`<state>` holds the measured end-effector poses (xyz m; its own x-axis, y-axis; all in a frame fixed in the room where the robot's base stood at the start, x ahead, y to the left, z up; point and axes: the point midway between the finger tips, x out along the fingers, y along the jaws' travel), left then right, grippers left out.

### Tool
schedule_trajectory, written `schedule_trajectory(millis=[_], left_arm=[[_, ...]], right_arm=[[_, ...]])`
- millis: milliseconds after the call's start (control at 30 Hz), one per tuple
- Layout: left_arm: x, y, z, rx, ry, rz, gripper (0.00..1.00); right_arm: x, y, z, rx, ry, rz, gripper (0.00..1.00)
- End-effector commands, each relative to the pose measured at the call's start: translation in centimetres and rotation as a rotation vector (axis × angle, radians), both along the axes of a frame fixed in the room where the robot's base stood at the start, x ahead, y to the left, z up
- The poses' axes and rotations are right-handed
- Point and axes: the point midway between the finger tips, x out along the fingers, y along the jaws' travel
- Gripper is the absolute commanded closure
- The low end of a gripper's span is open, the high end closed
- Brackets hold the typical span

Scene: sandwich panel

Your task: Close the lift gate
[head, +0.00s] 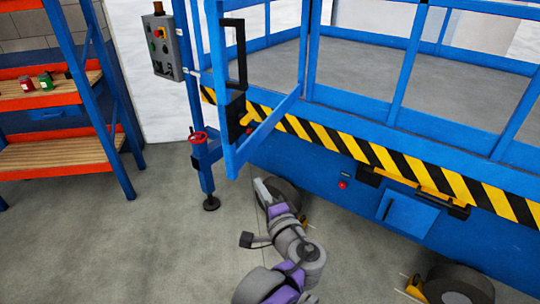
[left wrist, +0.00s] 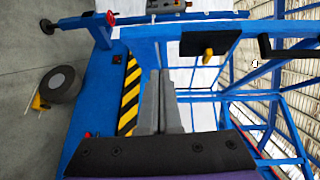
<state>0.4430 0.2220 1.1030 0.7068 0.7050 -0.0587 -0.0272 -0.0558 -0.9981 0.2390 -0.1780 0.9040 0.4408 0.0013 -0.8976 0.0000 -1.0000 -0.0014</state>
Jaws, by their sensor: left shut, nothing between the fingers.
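The lift gate (head: 228,70) is a blue frame at the platform's left end, swung outward from the platform and standing open. It carries a tall black handle (head: 240,55) and below it a black latch box (head: 238,117) with a yellow lever (head: 250,118). My left gripper (head: 259,184) is below the gate, apart from it, with its fingers shut and empty. In the left wrist view, turned sideways, the shut fingers (left wrist: 159,76) point toward the gate's bar, the latch box (left wrist: 196,44), its yellow lever (left wrist: 208,57) and the handle (left wrist: 290,48). My right gripper is not in view.
The blue lift platform (head: 350,85) with a striped edge (head: 370,152) fills the right. A grey control box (head: 163,47) and a red handwheel (head: 198,137) are left of the gate. A shelf rack (head: 55,155) stands far left. Floor between is clear.

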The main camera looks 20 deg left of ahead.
Motion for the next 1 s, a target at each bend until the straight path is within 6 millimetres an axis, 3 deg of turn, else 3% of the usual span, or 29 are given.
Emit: schedule_trajectory(millis=[100, 233, 700, 1000], left_arm=[[0.8, -0.6, 0.9, 0.053, -0.024, -0.014, 1.00], [1.6, 0.0, 1.1, 0.060, -0.027, -0.014, 1.00], [8.1, 6.8, 1.2, 0.059, -0.026, -0.011, 1.00], [8.0, 10.0, 1.1, 0.058, -0.026, -0.014, 1.00]], right_arm=[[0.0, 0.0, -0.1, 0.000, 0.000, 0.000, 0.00], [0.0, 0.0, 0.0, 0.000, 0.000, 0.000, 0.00], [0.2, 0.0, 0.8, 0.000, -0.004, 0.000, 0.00], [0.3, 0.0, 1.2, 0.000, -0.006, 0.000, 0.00]])
